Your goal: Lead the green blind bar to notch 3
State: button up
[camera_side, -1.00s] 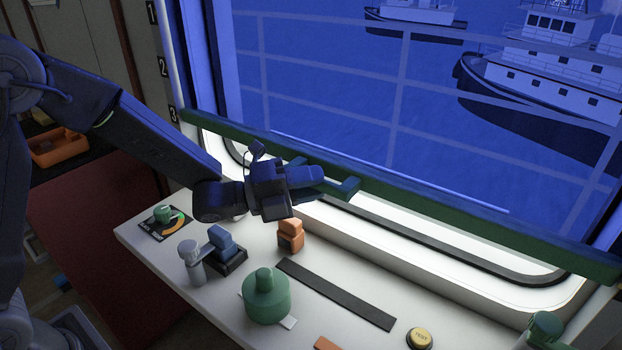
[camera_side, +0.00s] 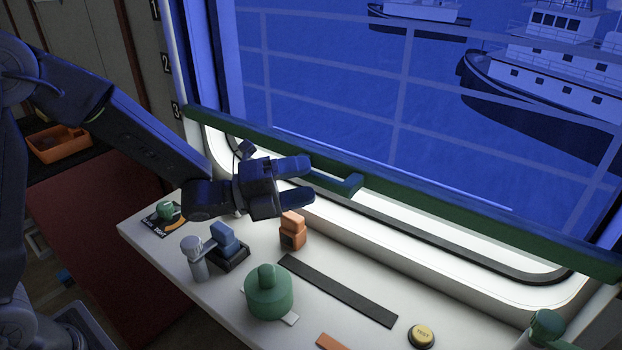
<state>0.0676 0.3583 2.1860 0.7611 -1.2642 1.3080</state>
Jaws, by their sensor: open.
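The green blind bar (camera_side: 450,206) runs slantwise along the bottom of the blue blind (camera_side: 330,70). Its left end is level with the number 3 label (camera_side: 176,110) on the window post; labels 2 (camera_side: 165,64) and 1 (camera_side: 155,10) sit above it. A green hooked handle (camera_side: 345,186) sticks out from the bar. My gripper (camera_side: 311,180) is open, its two fingers spread just left of the handle. The fingers partly cover the handle's near end. I cannot tell whether they touch it.
Below, the white console holds an orange block (camera_side: 293,230), a blue-topped lever (camera_side: 223,238), a grey post (camera_side: 196,260), a green knob (camera_side: 268,293), a small green dial (camera_side: 168,211) and a yellow button (camera_side: 421,336). An orange tray (camera_side: 60,146) stands at the left.

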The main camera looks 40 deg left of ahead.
jog(key=shift+v, duration=2.35)
jog(key=v, duration=1.4)
jog(key=w+a+r+n+y, duration=0.2)
jog(key=a+n+y, duration=0.1)
jog(key=n+y, duration=0.55)
jog(key=w+a+r+n+y, duration=0.1)
jog(key=w+a+n+y, duration=0.15)
jog(key=n+y, duration=0.55)
jog(key=s+d+r+n+g+h, duration=0.1)
jog(key=s+d+n+g, duration=0.2)
jog(key=s+n, duration=0.3)
jog(key=s+d+r+n+g+h, duration=0.1)
jog(key=s+d+n+g, duration=0.1)
jog(key=s+n+g, duration=0.3)
jog(key=s+n, duration=0.1)
jog(key=s, duration=0.2)
jog(key=shift+d+h, duration=0.35)
